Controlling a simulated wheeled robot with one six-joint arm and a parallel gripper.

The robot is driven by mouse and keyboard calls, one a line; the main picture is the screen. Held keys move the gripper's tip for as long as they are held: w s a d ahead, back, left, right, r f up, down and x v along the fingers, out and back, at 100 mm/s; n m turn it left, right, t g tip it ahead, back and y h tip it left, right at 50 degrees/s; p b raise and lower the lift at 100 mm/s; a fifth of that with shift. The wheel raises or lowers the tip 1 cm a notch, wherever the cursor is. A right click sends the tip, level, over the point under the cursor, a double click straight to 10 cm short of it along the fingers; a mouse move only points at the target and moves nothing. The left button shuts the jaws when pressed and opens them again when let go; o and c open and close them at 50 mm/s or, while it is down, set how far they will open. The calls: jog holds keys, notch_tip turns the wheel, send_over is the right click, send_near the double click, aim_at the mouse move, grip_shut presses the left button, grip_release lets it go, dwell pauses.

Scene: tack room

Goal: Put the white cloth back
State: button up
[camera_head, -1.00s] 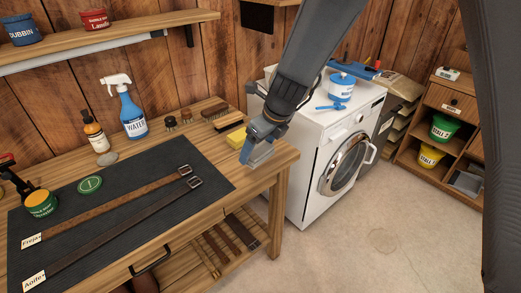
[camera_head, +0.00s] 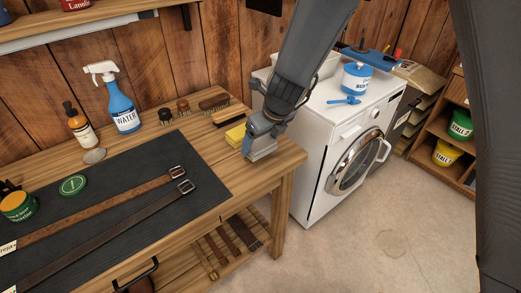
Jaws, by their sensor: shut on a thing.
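My gripper (camera_head: 261,143) is over the right end of the wooden workbench (camera_head: 284,160), pointing down. It is shut on a small pale grey-white piece (camera_head: 262,152), which looks like the white cloth; the fingers hide much of it. I cannot tell whether it touches the bench top. A yellow sponge (camera_head: 236,134) shows just left of my gripper, partly hidden behind it.
A dark mat (camera_head: 110,205) bears straps and a green lid (camera_head: 73,185). Right of the bench is a white washing machine (camera_head: 325,150) with a blue tub (camera_head: 357,77).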

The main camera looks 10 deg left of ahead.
jog(key=shift+f+b, duration=0.6)
jog(key=shift+f, duration=0.75)
jog(key=shift+f, duration=0.1)
jog(key=o, duration=1.1)
jog(key=shift+s+r, duration=0.1)
jog(key=shift+r, duration=0.35)
jog(key=p+v, duration=0.4)
jog(key=v, duration=0.7)
jog(key=s+d+n+h, duration=0.1)
jog(key=s+d+n, duration=0.3)
jog(key=d+n, duration=0.4)
jog(key=s+d+n+g+h, duration=0.1)
jog(key=s+d+n, duration=0.3)
jog(key=d+n, duration=0.5)
jog(key=s+d+r+n+h, duration=0.1)
jog(key=s+d+n, duration=0.3)
jog(key=d+n, duration=0.5)
jog(key=shift+s+d+r, duration=0.1)
jog(key=shift+s+d, duration=0.1)
jog(key=shift+d, duration=0.5)
jog(key=shift+s+d, duration=0.2)
jog(key=shift+d, duration=0.45)
